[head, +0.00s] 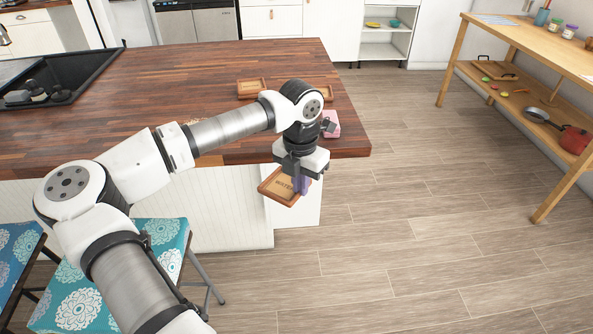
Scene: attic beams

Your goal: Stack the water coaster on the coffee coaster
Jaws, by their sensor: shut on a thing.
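My gripper (302,178) is shut on the water coaster (279,186), a square brown wooden coaster with raised edges and lettering that reads as WATER. It holds the coaster tilted, in front of the counter's near edge in the picture and clear of the floor. Two similar wooden coasters lie on the counter, one left of my wrist (252,88) and one behind it (318,93), the latter partly hidden by my arm. Their lettering is too small to read, so I cannot tell which is the coffee coaster.
The dark wooden counter (150,85) has a black sink (62,82) at its left. A pink object (331,124) sits near its right edge, partly behind my gripper. Patterned stools (110,270) stand in front. Open floor (430,240) lies to the right, before a wooden table (530,45).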

